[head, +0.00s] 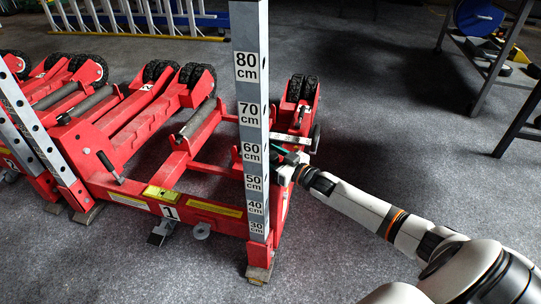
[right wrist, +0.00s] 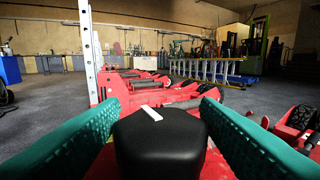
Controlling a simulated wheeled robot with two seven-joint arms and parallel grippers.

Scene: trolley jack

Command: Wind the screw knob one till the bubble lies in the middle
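The red trolley jack labelled 1 (head: 200,212) stands on the floor in the head view. A black knob (right wrist: 160,150) with a white mark on top fills the lower middle of the right wrist view; I take it for the screw knob. My right gripper (right wrist: 161,108) has one teal finger on each side of it, close to its flanks; I cannot tell whether they touch. In the head view my right gripper (head: 285,162) is just behind the scale post, which partly hides it. A small yellow block (head: 160,193), possibly the level, sits on the front bar; no bubble is readable. My left gripper is not in view.
The grey post (head: 252,120) with centimetre marks stands upright before the jack's right side. Other red jacks (head: 62,75) are close on the left. A metal-legged stand (head: 490,75) is at the right. The floor between is clear.

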